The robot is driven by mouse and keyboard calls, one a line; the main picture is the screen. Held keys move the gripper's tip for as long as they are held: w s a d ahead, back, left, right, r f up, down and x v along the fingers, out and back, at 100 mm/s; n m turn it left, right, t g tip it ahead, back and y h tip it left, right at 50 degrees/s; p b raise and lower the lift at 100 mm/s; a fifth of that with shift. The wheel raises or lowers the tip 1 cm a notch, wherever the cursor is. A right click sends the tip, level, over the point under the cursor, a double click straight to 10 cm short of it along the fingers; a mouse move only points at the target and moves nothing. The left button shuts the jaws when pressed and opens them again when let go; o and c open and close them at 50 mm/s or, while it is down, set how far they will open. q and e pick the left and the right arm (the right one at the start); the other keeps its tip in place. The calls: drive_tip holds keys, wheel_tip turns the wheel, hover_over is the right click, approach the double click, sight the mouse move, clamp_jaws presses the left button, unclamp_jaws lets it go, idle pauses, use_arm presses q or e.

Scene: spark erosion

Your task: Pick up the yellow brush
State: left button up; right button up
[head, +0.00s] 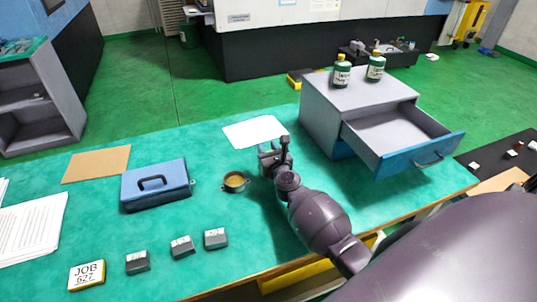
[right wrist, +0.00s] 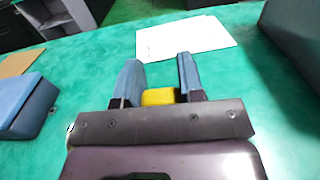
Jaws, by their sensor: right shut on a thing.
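My right gripper (head: 274,152) is over the green-topped table, between the small round pot and the grey drawer cabinet. In the right wrist view, the gripper (right wrist: 158,62) has a finger on each side of the yellow brush (right wrist: 158,97). It is shut on the brush. Only a short yellow block of the brush shows, low between the fingers; the rest is hidden. In the head view the gripper hides the brush. I cannot tell whether it touches the table. My left gripper is not in view.
The grey cabinet (head: 320,118) has its blue-fronted drawer (head: 420,152) open, with two green bottles on top. A white sheet (head: 255,132) lies beyond the gripper. The pot (head: 235,182), a blue box (head: 155,186) and several grey blocks are to the left.

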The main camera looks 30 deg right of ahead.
wheel_tip(320, 180, up, 20)
drive_tip(key=p, duration=0.9)
idle(0.7)
